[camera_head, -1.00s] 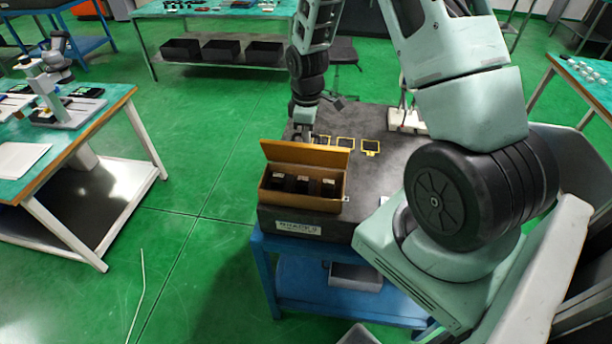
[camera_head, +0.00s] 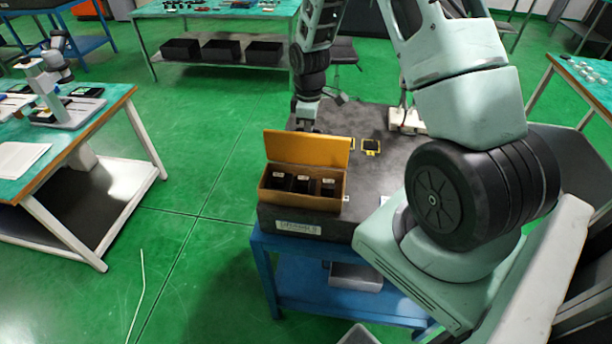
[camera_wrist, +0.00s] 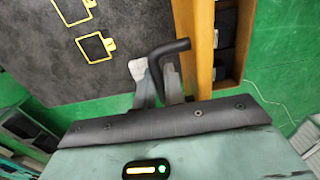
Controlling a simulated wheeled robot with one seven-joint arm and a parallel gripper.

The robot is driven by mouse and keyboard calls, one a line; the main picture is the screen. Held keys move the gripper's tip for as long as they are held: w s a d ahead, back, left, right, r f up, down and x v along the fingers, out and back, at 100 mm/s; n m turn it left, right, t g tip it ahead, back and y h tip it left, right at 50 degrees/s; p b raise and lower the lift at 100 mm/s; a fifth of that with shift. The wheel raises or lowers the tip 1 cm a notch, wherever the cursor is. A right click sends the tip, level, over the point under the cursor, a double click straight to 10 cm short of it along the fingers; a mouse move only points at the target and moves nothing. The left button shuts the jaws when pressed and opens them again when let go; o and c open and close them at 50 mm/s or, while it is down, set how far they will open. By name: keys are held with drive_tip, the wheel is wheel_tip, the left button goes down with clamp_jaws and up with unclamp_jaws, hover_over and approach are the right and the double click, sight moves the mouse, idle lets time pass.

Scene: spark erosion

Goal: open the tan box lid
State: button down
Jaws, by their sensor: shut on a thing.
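The tan box (camera_head: 290,198) stands at the front left of the dark-topped bench, open at the top with dark blocks inside. Its tan lid (camera_head: 308,149) stands raised along the back edge, its broad face towards the head camera. In the wrist view the lid (camera_wrist: 195,40) shows as an upright strip. A black bent handle (camera_wrist: 170,47) reaches to the lid. My gripper (camera_wrist: 158,80) is shut on this handle, behind the lid. In the head view the fingertips are hidden by the lid.
Yellow-framed parts (camera_head: 371,147) lie on the dark bench top (camera_head: 395,160) behind and right of the box. A whitish fixture (camera_head: 407,121) stands at its back right. A table (camera_head: 75,125) stands at the left, with open green floor between.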

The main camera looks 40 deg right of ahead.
drive_tip(key=shift+w+d+f, duration=0.1)
drive_tip(key=shift+w+d, duration=0.05)
drive_tip(key=shift+d, duration=0.1)
drive_tip(key=shift+w+d+f+b, duration=0.35)
drive_tip(key=shift+w+d+f, duration=0.15)
drive_tip(key=shift+d, duration=0.05)
drive_tip(key=c, duration=1.6)
unclamp_jaws()
drive_tip(key=shift+o, duration=0.2)
